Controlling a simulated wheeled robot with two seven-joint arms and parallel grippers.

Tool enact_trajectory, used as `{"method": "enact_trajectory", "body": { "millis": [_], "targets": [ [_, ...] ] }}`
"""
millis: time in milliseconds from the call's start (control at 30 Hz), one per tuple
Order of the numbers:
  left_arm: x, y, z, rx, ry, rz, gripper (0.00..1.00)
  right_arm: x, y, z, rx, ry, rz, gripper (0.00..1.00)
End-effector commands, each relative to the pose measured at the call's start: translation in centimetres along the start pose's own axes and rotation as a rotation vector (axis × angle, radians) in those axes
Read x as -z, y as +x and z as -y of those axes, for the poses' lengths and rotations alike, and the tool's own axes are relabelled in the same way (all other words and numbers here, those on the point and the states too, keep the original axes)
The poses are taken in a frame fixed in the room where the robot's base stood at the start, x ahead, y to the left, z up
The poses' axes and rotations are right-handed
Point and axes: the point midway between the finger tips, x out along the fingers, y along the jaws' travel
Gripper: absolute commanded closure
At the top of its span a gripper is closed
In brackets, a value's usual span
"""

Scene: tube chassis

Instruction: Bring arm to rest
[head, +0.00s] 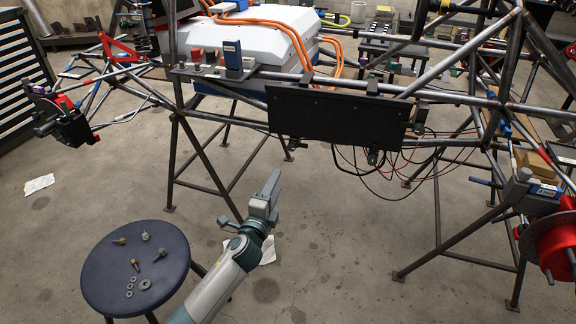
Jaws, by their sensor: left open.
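My left arm comes up from the bottom of the head view, its forearm light grey with teal bands. My left gripper (268,192) is at its end, above the concrete floor and to the right of the round stool (103,284). It points up and slightly right, seen nearly edge-on, open, with nothing visible between its fingers. It is apart from the tube chassis (455,98) behind it. My right gripper is not in the view.
Several bolts and washers (145,284) lie on the stool. The chassis stands on dark metal stands, with a black panel (335,118) on its front and loose wires hanging below. A red brake part (556,248) is at the right. The floor (330,260) right of my arm is clear.

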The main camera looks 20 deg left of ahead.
Motion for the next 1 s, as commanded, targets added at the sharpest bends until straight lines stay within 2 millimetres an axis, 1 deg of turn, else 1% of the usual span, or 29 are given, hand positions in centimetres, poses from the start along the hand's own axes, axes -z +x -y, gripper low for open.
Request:
{"method": "enact_trajectory", "body": {
  "millis": [167,267,367,467,567,600,667,700,767,800,900,1000],
  "targets": [
    [0.0,-0.2,-0.2,-0.005,-0.009,0.003,0.57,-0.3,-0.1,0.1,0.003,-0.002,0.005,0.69],
    [-0.1,-1.0,-1.0,-0.028,-0.049,0.015,0.57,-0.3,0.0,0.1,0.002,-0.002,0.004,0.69],
    [-0.5,-2.8,-2.6,-0.078,-0.133,0.045,0.57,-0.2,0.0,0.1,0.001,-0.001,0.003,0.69],
    [-0.8,-5.7,-5.1,-0.158,-0.266,0.094,0.57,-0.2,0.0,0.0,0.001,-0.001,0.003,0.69],
    [-0.8,-10.0,-8.4,-0.271,-0.438,0.163,0.57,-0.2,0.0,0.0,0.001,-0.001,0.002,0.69],
    [-0.8,-12.0,-9.8,-0.322,-0.511,0.196,0.57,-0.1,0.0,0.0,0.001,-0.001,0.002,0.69],
    [-0.7,-15.2,-11.8,-0.403,-0.621,0.248,0.57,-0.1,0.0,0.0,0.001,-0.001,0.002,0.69],
    [-0.4,-17.4,-13.0,-0.458,-0.693,0.284,0.57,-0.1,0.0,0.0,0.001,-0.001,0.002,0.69],
    [0.1,-20.8,-14.6,-0.54,-0.796,0.338,0.57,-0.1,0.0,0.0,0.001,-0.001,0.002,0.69],
    [0.4,-23.0,-15.5,-0.592,-0.857,0.372,0.57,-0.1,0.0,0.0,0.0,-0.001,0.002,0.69],
    [1.4,-27.6,-17.1,-0.703,-0.98,0.447,0.57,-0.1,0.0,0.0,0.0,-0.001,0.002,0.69],
    [2.2,-31.1,-18.0,-0.786,-1.064,0.504,0.57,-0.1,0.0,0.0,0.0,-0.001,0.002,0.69]
  ]
}}
